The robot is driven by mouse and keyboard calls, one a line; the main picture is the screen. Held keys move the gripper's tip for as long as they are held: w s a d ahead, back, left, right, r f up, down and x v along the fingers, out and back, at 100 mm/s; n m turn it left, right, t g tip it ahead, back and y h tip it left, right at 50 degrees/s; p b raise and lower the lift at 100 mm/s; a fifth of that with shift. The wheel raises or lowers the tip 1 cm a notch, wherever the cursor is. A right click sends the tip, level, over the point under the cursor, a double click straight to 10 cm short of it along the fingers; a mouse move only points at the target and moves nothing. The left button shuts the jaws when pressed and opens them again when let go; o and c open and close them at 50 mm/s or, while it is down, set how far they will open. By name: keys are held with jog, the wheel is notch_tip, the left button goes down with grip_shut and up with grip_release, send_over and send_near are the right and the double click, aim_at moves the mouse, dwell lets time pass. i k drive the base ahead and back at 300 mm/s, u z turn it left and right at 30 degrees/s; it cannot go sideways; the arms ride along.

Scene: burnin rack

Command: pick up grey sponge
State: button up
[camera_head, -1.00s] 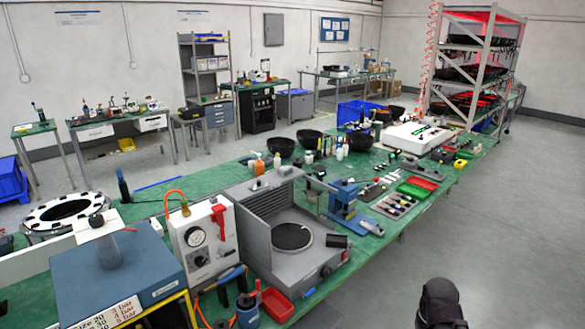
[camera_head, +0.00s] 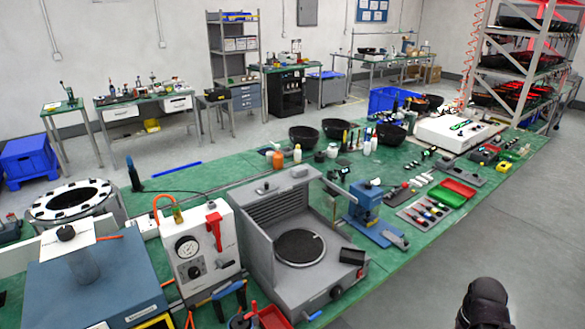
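I cannot make out a grey sponge for certain in the head view. A small dark grey block (camera_head: 352,256) sits at the right front of a grey machine (camera_head: 262,235) with a round dark plate, but I cannot tell what it is. A dark rounded part, seemingly of my own arm, shows at the bottom right, over the floor and apart from the bench. My gripper's fingers are not in view.
A long green bench (camera_head: 408,235) is crowded with a gauge box (camera_head: 188,268), a blue press (camera_head: 366,203), black bowls (camera_head: 304,139), bottles and a red tray (camera_head: 458,187). A shelving rack (camera_head: 520,62) stands at the far end. The floor (camera_head: 535,235) right of the bench is clear.

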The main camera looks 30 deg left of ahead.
aim_at(300, 171)
jog(key=u, duration=0.45)
jog(key=i, duration=0.65)
jog(key=u, duration=0.45)
